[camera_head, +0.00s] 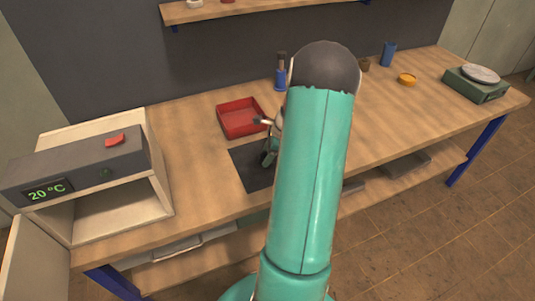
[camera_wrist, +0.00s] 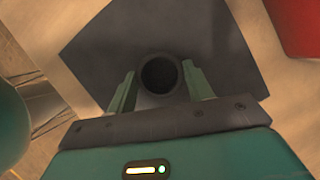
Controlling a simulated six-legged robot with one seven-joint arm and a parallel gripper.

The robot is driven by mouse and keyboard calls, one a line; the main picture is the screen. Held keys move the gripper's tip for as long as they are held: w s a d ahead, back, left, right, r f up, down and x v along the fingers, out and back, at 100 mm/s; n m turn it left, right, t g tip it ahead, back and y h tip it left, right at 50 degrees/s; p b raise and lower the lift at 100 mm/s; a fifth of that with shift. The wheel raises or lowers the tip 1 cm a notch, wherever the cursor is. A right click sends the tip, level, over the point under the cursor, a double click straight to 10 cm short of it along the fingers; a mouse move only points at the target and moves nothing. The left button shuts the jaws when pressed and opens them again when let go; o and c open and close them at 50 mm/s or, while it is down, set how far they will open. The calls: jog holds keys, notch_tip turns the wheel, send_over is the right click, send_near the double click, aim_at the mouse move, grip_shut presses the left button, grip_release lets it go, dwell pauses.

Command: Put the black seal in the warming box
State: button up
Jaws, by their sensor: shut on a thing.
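The black seal (camera_wrist: 160,74) looks like a dark, hollow round piece in the wrist view. It sits between the two green fingers of my gripper (camera_wrist: 160,88), which are shut on it. Below it lies a dark mat (camera_wrist: 200,40); I cannot tell if the seal touches it. In the head view my gripper (camera_head: 268,157) is over the mat (camera_head: 252,178), partly hidden by my arm, and the seal cannot be made out. The warming box (camera_head: 161,192) stands at the left end of the bench, front open, door (camera_head: 30,262) swung out, display reading 20 °C.
A red tray (camera_head: 240,118) lies just behind the mat. A blue bottle (camera_head: 281,78), blue cup (camera_head: 388,54), orange dish (camera_head: 407,78) and green scale (camera_head: 477,90) stand farther off. A wall shelf (camera_head: 250,10) hangs above. Bench between mat and box is clear.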

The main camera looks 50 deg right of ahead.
jog(key=shift+f, duration=0.15)
jog(key=o, duration=0.9)
jog(key=shift+o, duration=0.2)
jog(key=v, duration=1.2)
jog(key=w+a+r+n+h, duration=0.15)
jog(key=a+r+n, duration=0.25)
jog(key=a, duration=0.4)
jog(key=w+a+r+n, duration=0.3)
jog(key=a+r+n, duration=0.15)
jog(key=a, duration=0.35)
jog(key=w+a+r+n+h, duration=0.15)
jog(key=a+r+n, duration=0.25)
jog(key=a, duration=0.4)
jog(key=s+a+r+n, duration=0.1)
jog(key=s+a+n, duration=0.2)
jog(key=a+n, duration=0.2)
jog(key=s+a+r+n+t, duration=0.1)
jog(key=s+a+n, duration=0.2)
jog(key=a+n, duration=0.2)
jog(key=s+a+r+n, duration=0.2)
jog(key=a+n, duration=0.3)
jog(key=a, duration=0.5)
jog(key=shift+s+t, duration=0.4)
jog(key=shift+o, duration=0.6)
jog(key=shift+s+a+f+n, duration=0.1)
jog(key=shift+s+a+n, duration=0.2)
jog(key=shift+n, duration=0.25)
